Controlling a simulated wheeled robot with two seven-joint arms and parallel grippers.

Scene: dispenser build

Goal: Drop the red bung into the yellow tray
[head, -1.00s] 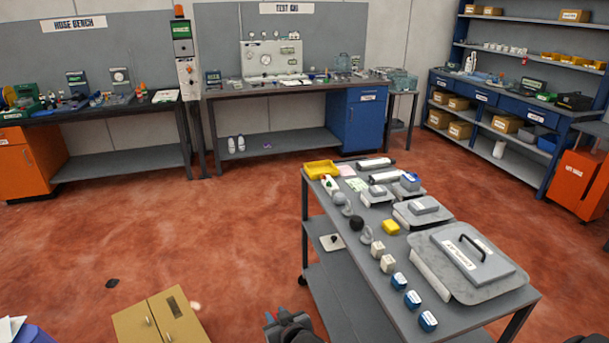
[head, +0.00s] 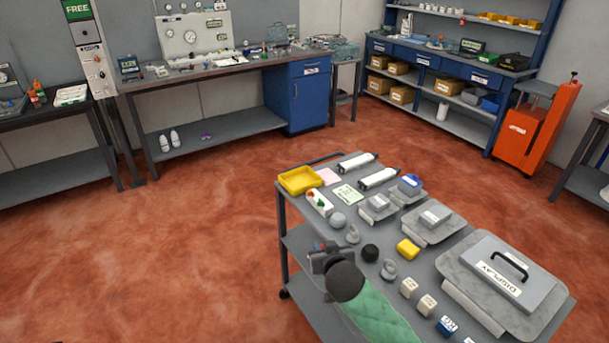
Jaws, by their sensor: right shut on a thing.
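The yellow tray (head: 299,180) sits at the far left corner of the grey cart top and looks empty. My right gripper (head: 322,250) is in front of the cart's left edge, on the near side of the tray and a little to its right. It is shut on a small red thing, seemingly the red bung (head: 318,246), of which only a bit shows between the jaws. The gripper is apart from the tray. My left gripper is not in view.
A white block with red and green pieces (head: 319,202) stands just in front of the tray.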

